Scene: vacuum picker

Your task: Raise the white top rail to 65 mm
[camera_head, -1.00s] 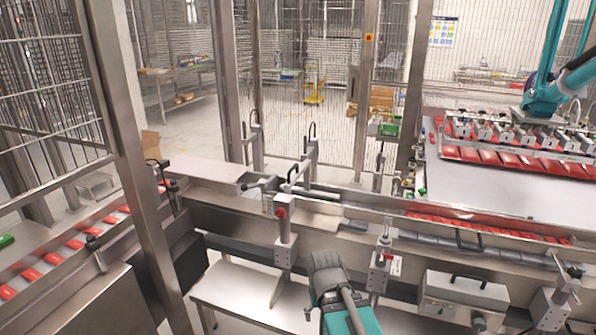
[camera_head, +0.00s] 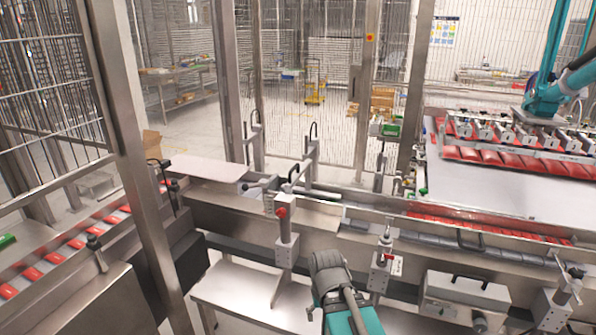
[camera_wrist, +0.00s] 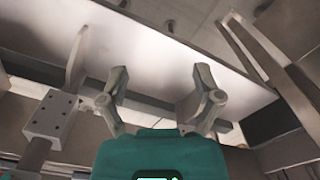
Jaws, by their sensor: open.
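In the head view a pale plate-like rail (camera_head: 318,212) runs along the conveyor, behind a metal post with a red knob (camera_head: 281,213). I cannot tell for sure that it is the white top rail. In the wrist view a broad pale panel (camera_wrist: 150,42) slopes across, beyond my gripper (camera_wrist: 161,76). The gripper's two fingers are apart with nothing between them. I cannot tell whether they touch the panel. In the head view my fingers are hidden behind my own wrist. No height reading can be made out.
A second clamp post (camera_head: 384,250) stands to the right, near a grey box with a handle (camera_head: 464,291). A low steel table (camera_head: 235,292) lies beneath. Red packs (camera_head: 55,258) lie on the left conveyor. In the wrist view a grey bracket on a post (camera_wrist: 52,115) stands left of my gripper.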

